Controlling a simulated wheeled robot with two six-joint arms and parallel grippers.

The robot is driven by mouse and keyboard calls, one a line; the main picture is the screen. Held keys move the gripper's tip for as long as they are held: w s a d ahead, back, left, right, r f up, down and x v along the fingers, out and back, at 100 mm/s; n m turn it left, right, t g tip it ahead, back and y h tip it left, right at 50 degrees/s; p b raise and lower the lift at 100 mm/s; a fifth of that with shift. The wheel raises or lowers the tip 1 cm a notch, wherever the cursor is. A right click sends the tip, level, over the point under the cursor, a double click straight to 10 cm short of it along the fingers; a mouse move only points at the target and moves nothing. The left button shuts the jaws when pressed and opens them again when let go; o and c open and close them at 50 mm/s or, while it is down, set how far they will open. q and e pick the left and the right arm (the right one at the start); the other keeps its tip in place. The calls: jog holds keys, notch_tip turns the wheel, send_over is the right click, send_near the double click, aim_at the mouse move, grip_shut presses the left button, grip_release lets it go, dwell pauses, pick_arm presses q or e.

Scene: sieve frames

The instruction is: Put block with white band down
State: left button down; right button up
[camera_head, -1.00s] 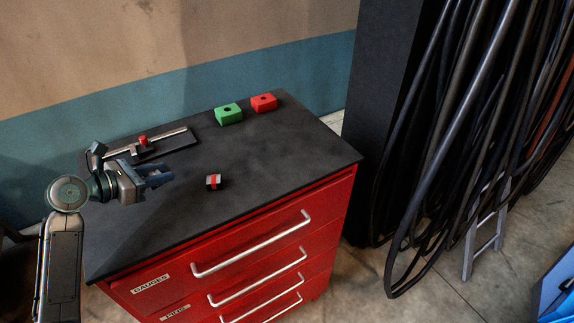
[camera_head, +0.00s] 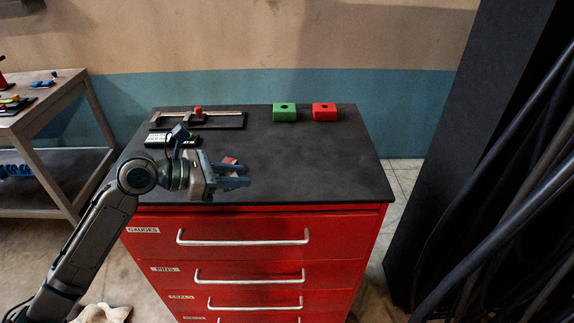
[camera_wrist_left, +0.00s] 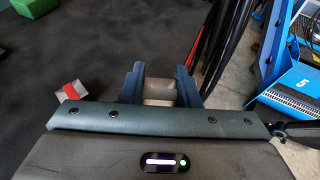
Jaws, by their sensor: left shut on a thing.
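My left gripper (camera_head: 234,175) is above the front part of the cabinet's dark top. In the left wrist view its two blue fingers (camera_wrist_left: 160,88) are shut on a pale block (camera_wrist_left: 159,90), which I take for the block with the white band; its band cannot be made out. In the head view the fingers hide the held block. A small block with a red band (camera_head: 230,161) shows just behind the fingers. It also shows left of the fingers in the wrist view (camera_wrist_left: 68,93), apart from them. My right gripper is not in view.
On the red drawer cabinet's dark top (camera_head: 310,165) stand a green block (camera_head: 285,112) and a red block (camera_head: 324,112) with holes, at the back. A caliper-like gauge (camera_head: 200,120) and a label plate (camera_head: 172,141) lie back left. The right half is clear.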

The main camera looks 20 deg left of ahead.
pick_arm(q)
jog(key=w, duration=0.2)
jog(key=w+d+p, duration=0.1)
jog(key=shift+w+d, duration=0.2)
jog(key=shift+w, duration=0.2)
jog(key=p, duration=0.3)
send_over(280, 167)
jog(key=s, duration=0.1)
jog(key=shift+a+f, duration=0.2)
jog(key=shift+f, duration=0.3)
jog(key=shift+w+d+f+p, duration=0.1)
jog(key=shift+w+d+p, duration=0.2)
jog(key=shift+w, duration=0.25)
notch_tip(280, 167, down, 3)
jog(key=shift+f+p, duration=0.15)
jog(key=shift+p, duration=0.7)
jog(key=shift+a+f, duration=0.1)
jog(key=shift+f, duration=0.1)
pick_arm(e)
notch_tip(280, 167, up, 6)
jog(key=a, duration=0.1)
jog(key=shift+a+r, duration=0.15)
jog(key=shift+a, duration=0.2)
pick_arm(q)
jog(key=c, duration=1.1)
grip_release()
jog(key=shift+f, duration=0.15)
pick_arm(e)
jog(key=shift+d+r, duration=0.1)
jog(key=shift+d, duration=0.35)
